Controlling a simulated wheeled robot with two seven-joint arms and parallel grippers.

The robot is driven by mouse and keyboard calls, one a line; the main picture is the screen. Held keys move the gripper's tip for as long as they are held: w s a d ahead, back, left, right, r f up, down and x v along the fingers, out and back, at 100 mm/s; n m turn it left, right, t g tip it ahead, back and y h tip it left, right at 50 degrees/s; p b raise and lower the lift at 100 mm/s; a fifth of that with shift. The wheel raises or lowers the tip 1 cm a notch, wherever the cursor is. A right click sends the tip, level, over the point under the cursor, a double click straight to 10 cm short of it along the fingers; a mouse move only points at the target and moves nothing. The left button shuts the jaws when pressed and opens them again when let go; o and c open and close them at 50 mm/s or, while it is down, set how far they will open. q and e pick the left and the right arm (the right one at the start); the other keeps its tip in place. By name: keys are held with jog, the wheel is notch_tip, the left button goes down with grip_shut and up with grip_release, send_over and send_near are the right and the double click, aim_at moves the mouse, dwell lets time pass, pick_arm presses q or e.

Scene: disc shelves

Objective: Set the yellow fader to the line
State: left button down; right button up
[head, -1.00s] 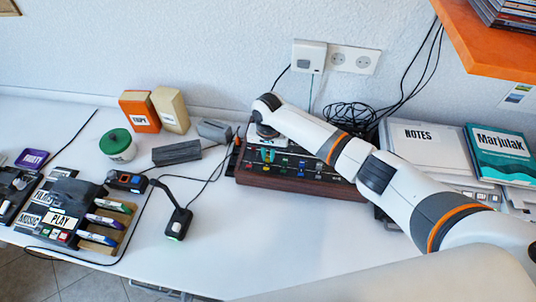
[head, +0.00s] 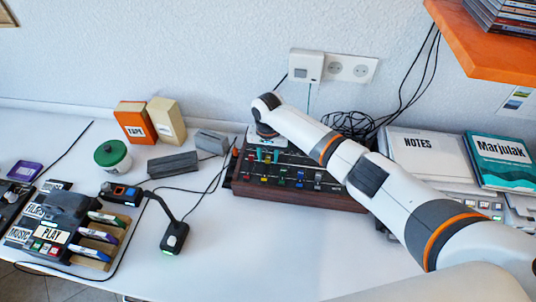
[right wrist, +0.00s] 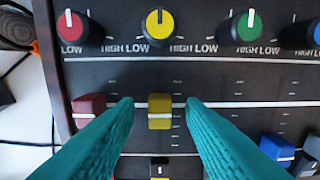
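The yellow fader (right wrist: 160,110) is a small block with a pale stripe on the dark mixer panel (right wrist: 240,80). A white line (right wrist: 140,105) runs across the panel, passing behind the upper part of the fader. The fader's stripe appears slightly below this line. My right gripper (right wrist: 160,108) is open, its two teal fingers on either side of the yellow fader with gaps on both sides. In the head view the right gripper (head: 265,156) is over the back left part of the mixer (head: 300,202). My left gripper is not in view.
A red fader (right wrist: 88,108) stands left of the left finger, and a blue fader (right wrist: 277,148) right of the right one. Red (right wrist: 70,27), yellow (right wrist: 160,24) and green (right wrist: 249,26) knobs sit above. Cables (head: 345,125) lie behind the mixer.

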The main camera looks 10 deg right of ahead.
aim_at(268, 158)
notch_tip(268, 158, up, 12)
jog(key=shift+b, duration=0.45)
dwell(0.4)
